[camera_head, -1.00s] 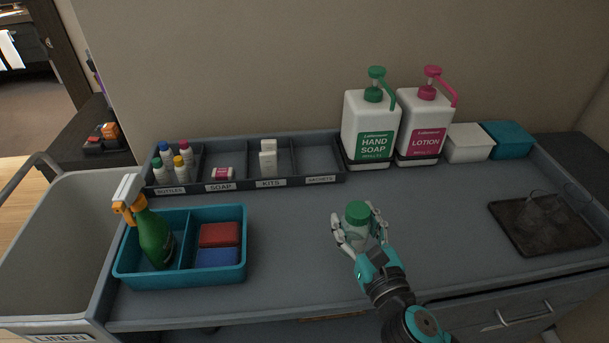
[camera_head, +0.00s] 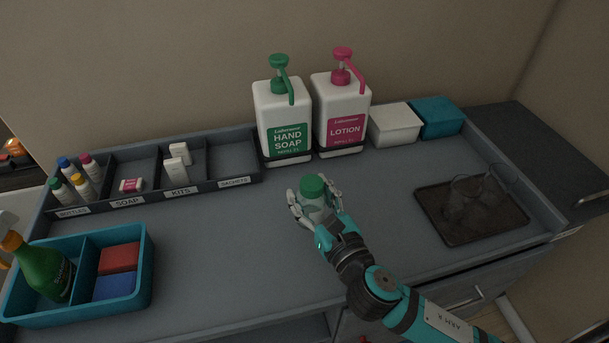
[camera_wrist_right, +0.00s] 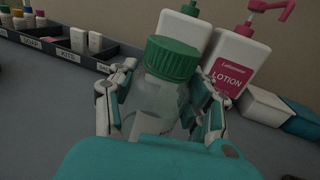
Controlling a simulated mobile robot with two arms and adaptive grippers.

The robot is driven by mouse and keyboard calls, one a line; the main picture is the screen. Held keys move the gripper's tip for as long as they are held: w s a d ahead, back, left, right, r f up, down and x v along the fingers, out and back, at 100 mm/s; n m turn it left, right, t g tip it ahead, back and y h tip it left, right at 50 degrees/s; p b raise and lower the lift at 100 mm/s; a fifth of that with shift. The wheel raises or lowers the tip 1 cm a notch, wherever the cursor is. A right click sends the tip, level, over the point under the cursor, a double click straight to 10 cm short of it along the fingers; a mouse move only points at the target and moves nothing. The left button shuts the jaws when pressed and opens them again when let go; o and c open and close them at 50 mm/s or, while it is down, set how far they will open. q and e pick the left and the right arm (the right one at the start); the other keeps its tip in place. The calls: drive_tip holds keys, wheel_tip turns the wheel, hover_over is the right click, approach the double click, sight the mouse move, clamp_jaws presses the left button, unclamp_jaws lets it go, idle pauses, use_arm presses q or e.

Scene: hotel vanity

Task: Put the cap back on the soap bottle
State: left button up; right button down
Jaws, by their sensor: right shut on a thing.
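A small translucent bottle (camera_head: 313,209) with a ribbed green cap (camera_head: 312,187) on top stands roughly upright in my right gripper (camera_head: 316,204). In the right wrist view the bottle (camera_wrist_right: 158,98) sits between the fingers on both sides, and the green cap (camera_wrist_right: 171,59) covers its top, slightly tilted in the picture. Whether the cap is fully seated, and whether the bottle touches the counter, I cannot tell. The large hand soap dispenser (camera_head: 283,118) with a green pump stands behind it. My left gripper is not in view.
The pink-pump lotion dispenser (camera_head: 341,113), white box (camera_head: 395,126) and teal box (camera_head: 437,118) line the back. A dark tray (camera_head: 430,205) with glasses lies right. A divided organizer (camera_head: 213,188) and teal caddy (camera_head: 143,277) stand left. The counter around my gripper is clear.

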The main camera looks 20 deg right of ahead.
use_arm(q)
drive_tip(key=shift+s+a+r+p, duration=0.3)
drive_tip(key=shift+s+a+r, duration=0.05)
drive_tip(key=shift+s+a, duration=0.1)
use_arm(e)
drive_tip(key=a+n+g+y, duration=0.1)
drive_tip(key=a+n+y, duration=0.1)
drive_tip(key=a, duration=0.4)
drive_tip(key=shift+w+f+y, duration=0.15)
drive_tip(key=shift+w+y, duration=0.25)
drive_tip(key=shift+y, duration=0.3)
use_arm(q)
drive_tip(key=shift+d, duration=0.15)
use_arm(e)
drive_tip(key=w+d, duration=0.2)
drive_tip(key=w, duration=0.3)
drive_tip(key=w+d+f+p, duration=0.1)
drive_tip(key=w+d, duration=0.1)
drive_tip(key=w, duration=0.3)
drive_tip(key=w+d+p, duration=0.1)
drive_tip(key=w+d, duration=0.1)
drive_tip(key=w, duration=0.3)
drive_tip(key=shift+f, duration=0.25)
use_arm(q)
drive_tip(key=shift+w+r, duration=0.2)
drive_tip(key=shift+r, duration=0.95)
use_arm(e)
drive_tip(key=shift+s, duration=0.1)
